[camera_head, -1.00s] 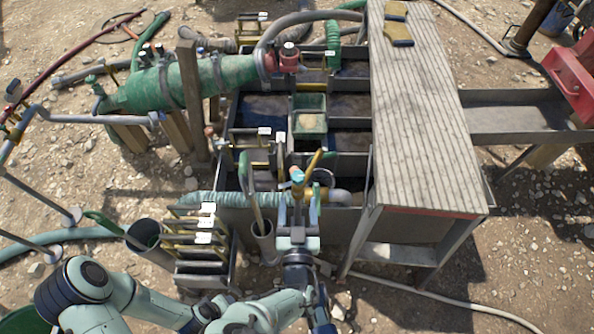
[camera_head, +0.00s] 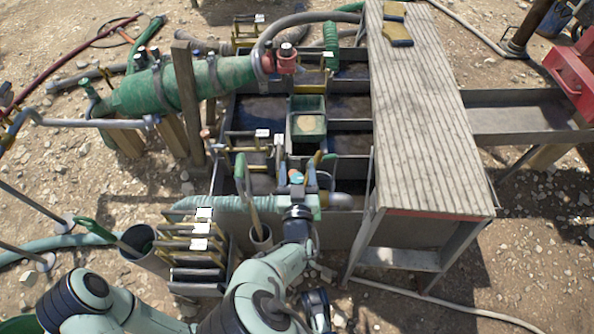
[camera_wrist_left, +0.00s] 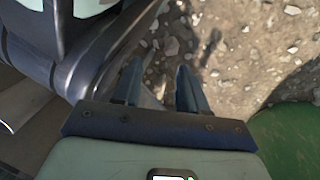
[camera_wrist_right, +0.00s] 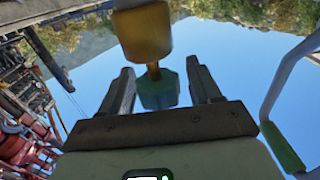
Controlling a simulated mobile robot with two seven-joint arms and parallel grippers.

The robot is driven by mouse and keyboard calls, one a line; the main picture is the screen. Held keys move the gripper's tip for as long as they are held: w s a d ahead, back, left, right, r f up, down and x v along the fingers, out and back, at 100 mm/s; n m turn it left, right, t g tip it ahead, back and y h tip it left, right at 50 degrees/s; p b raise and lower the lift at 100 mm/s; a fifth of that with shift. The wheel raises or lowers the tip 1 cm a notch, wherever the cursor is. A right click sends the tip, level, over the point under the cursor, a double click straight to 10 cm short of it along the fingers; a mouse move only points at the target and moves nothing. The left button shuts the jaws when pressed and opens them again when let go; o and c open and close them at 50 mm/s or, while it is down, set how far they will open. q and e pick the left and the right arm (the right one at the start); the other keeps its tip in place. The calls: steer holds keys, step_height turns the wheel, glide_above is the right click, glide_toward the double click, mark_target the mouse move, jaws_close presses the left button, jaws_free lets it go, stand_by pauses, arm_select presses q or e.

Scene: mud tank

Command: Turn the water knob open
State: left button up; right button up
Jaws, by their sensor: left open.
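The water knob, a small teal block (camera_wrist_right: 158,90), shows between the fingers of my right gripper (camera_wrist_right: 161,88) in the right wrist view. Gaps show on both sides of it, so the gripper looks open around it, not shut on it. A yellow part (camera_wrist_right: 143,33) on a thin stem stands just beyond the knob. In the head view the knob (camera_head: 296,177) lies at the tank's front edge, partly hidden by my right gripper (camera_head: 298,172). My left gripper (camera_wrist_left: 160,85) is open and empty over stony ground in its wrist view.
The mud tank (camera_head: 345,170) lies beyond my right gripper. A wooden plank top (camera_head: 425,120) stands to the right. Bare ground is at lower right.

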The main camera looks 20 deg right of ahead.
steer(key=c, duration=0.8)
arm_select(q)
steer(key=shift+w+r, duration=0.1)
